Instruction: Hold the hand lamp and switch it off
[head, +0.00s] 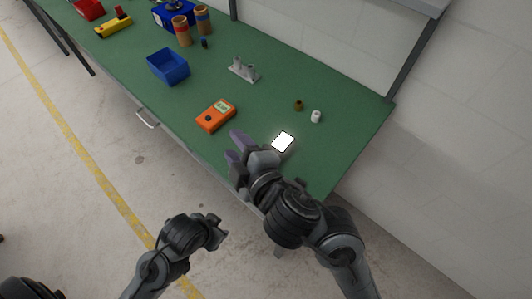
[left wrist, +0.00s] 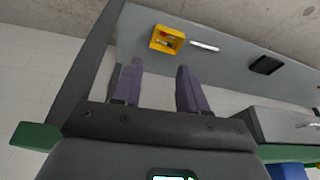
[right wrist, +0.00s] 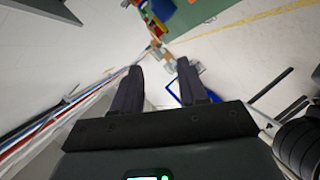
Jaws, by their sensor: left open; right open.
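The hand lamp (head: 283,141) appears to be the bright, glowing white square near the front right of the green table; it looks lit. Its body is hard to make out beside my right gripper, and I cannot see its switch. My right gripper (head: 237,147) is open and empty over the table's front edge, just left of the lamp, with its two purple fingers apart. In the right wrist view it shows open fingers (right wrist: 159,83) with nothing between them. My left gripper (left wrist: 159,83) is open and empty in the left wrist view. The lamp is not recognisable in either wrist view.
An orange meter (head: 216,115) lies left of the right gripper. A brown cylinder (head: 298,105) and a white cylinder (head: 316,116) stand behind the lamp. A grey bracket (head: 243,70) and a blue bin (head: 168,67) are farther back on the green table (head: 345,125).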

